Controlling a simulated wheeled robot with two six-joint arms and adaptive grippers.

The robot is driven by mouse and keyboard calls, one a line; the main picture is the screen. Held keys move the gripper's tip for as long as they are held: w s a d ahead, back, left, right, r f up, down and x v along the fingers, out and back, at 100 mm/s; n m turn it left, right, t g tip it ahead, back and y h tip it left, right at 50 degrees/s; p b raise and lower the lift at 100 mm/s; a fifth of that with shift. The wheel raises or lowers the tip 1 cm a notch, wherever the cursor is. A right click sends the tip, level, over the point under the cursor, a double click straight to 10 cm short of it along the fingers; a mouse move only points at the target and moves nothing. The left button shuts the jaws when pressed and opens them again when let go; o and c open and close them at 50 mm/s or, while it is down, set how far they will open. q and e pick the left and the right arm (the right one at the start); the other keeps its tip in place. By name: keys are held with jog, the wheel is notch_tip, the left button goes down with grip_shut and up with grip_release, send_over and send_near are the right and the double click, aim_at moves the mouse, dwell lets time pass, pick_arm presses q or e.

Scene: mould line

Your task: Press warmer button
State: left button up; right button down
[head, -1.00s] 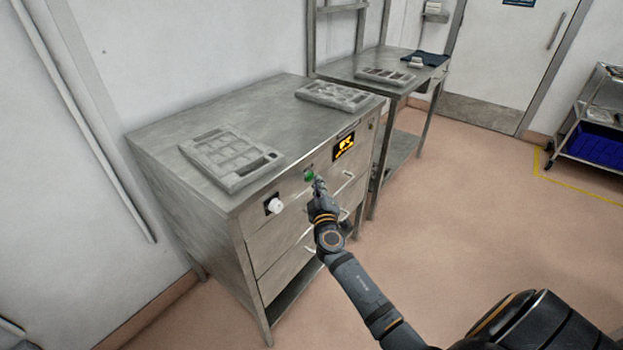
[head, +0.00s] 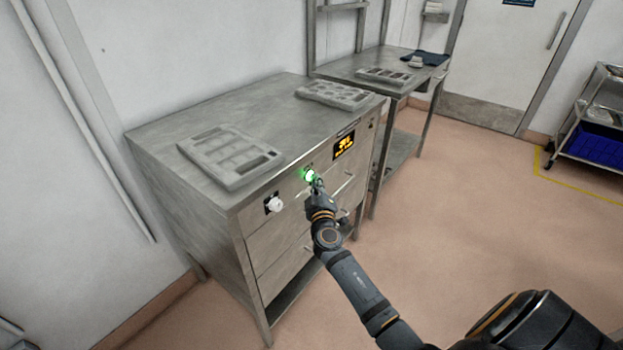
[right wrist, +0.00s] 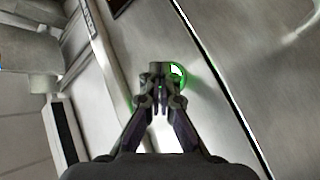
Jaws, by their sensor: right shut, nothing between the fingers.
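The warmer (head: 262,213) is a steel cabinet with drawers and a front control strip. Its green button (head: 309,174) is lit bright green, left of an orange display (head: 344,146) and right of a white knob (head: 275,204). My right gripper (head: 318,184) is shut and empty, its fingertips at the button. In the right wrist view the fingertips (right wrist: 160,72) cover part of the button's glowing green ring (right wrist: 177,74). Whether they still touch it I cannot tell. My left gripper is not in view.
Two grey moulds, one at the left (head: 230,157) and one at the back (head: 341,94), lie on the warmer's top. A steel table (head: 398,62) with another mould stands behind. A cart with a blue bin (head: 598,145) is at the far right. The floor between is clear.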

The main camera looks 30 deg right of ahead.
dwell(0.3)
jog(key=shift+s+d, duration=0.15)
jog(key=shift+s, duration=0.2)
jog(key=s+d, duration=0.2)
jog(key=s, duration=0.3)
jog(key=shift+s+d+b, duration=0.15)
jog(key=shift+s+b, duration=0.15)
jog(key=shift+b, duration=0.15)
jog(key=s+f+m+g+y+p, duration=0.15)
jog(key=s+f+g+p, duration=0.35)
jog(key=f, duration=1)
jog(key=s+f+g+y+p, duration=0.15)
jog(key=s+f+g, duration=0.25)
jog(key=s+f, duration=0.7)
jog(key=s+a+f+m+g+y+p, duration=0.1)
jog(key=s+a+f+g, duration=0.1)
jog(key=s+f, duration=0.4)
jog(key=s+a+f+m+g+y+p, duration=0.1)
jog(key=s+a+f, duration=0.3)
jog(key=s, duration=1)
jog(key=s+a+f+m+g+y+p, duration=0.1)
jog(key=s+a+f+g+p, duration=0.1)
jog(key=s+f, duration=0.6)
jog(key=shift+s+a+f+g+y+p, duration=0.35)
jog(key=shift+s+a+g, duration=0.4)
jog(key=shift+s+g, duration=0.35)
